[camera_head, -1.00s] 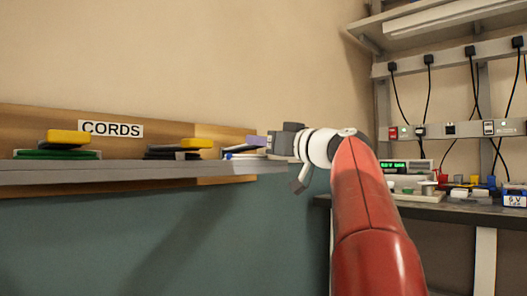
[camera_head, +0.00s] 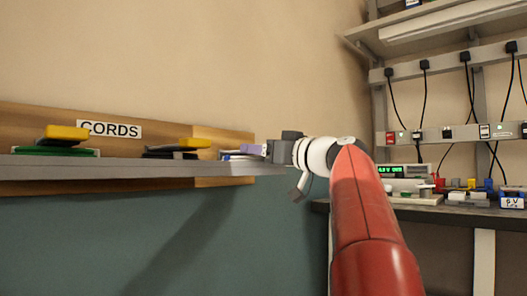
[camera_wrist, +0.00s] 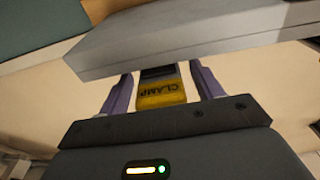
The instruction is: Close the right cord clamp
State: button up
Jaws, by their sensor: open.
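A yellow clamp (camera_head: 62,133) lies on a green cord bundle at the left of the shelf. A second yellow clamp (camera_head: 194,144) sits tilted on a dark bundle further right. A blue and white bundle (camera_head: 236,154) lies at the right, partly behind my gripper (camera_head: 252,149); no yellow part of it shows there. In the wrist view a yellow clamp lettered CLAMP (camera_wrist: 162,95), upside down, lies between the two purple fingers of my gripper (camera_wrist: 160,85). The fingers stand apart with gaps on both sides of it. I cannot tell which bundle this clamp belongs to.
The grey shelf (camera_head: 100,171) runs under the bundles, and its edge (camera_wrist: 190,35) is close to the fingers in the wrist view. A CORDS label (camera_head: 110,129) is on the wooden backboard. A workbench (camera_head: 420,211) with electronics stands at the right.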

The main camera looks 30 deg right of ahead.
jog(key=b+v, duration=0.1)
jog(key=v, duration=0.6)
jog(key=shift+s, duration=0.35)
jog(key=shift+d+f, duration=0.1)
jog(key=s+a+f+m+g+h, duration=0.15)
jog(key=a+f+g, duration=0.4)
jog(key=f, duration=0.75)
jog(key=s+a+f+m+g+h, duration=0.1)
jog(key=s+a+f+m+g, duration=0.15)
jog(key=a+f, duration=0.85)
jog(key=s+a+f+g+h, duration=0.1)
jog(key=s+f+g, duration=0.1)
jog(key=s+f, duration=0.45)
jog(key=s+f+g+h, duration=0.15)
jog(key=s+f, duration=0.25)
jog(key=f, duration=0.6)
jog(key=s+a+f+g+h, duration=0.1)
jog(key=s+f+h, duration=0.1)
jog(key=s+f, duration=0.5)
notch_tip(320, 180, up, 10)
jog(key=w+p, duration=0.2)
jog(key=p, duration=1)
jog(key=shift+d+r+p, duration=0.15)
jog(key=shift+p, duration=0.15)
